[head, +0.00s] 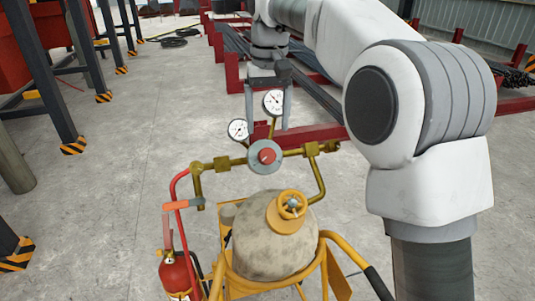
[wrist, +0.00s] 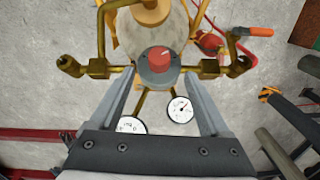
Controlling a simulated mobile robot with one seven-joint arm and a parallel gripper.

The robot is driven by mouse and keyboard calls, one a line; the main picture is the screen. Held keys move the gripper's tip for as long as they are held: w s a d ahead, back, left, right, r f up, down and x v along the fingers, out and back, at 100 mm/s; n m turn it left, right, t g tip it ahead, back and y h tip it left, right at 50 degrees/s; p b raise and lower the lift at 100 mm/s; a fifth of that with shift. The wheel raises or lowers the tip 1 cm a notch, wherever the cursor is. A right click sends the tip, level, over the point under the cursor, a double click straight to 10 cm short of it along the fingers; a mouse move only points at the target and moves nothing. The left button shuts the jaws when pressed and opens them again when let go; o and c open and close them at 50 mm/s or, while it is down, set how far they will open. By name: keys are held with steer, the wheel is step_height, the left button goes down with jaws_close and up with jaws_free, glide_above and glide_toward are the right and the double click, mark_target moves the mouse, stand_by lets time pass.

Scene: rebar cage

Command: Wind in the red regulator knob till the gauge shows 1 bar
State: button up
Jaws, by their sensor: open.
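The red regulator knob (head: 267,156) sits at the centre of a round grey regulator body (head: 254,165) on a brass pipe. In the wrist view the knob (wrist: 160,58) shows a pale mark on its face. Two white dial gauges, a left one (head: 238,129) and an upper one (head: 273,102), stand behind the regulator; their readings are too small to tell. My gripper (head: 266,124) is open and empty behind the knob in the head view. In the wrist view my gripper's fingertips (wrist: 160,73) lie apart, left and right of the knob, with no visible contact.
Red racks with rebar (head: 310,90) stand behind.

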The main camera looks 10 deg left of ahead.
mark_target(267, 152)
step_height(267, 152, down, 8)
stand_by(0.5)
jaws_close()
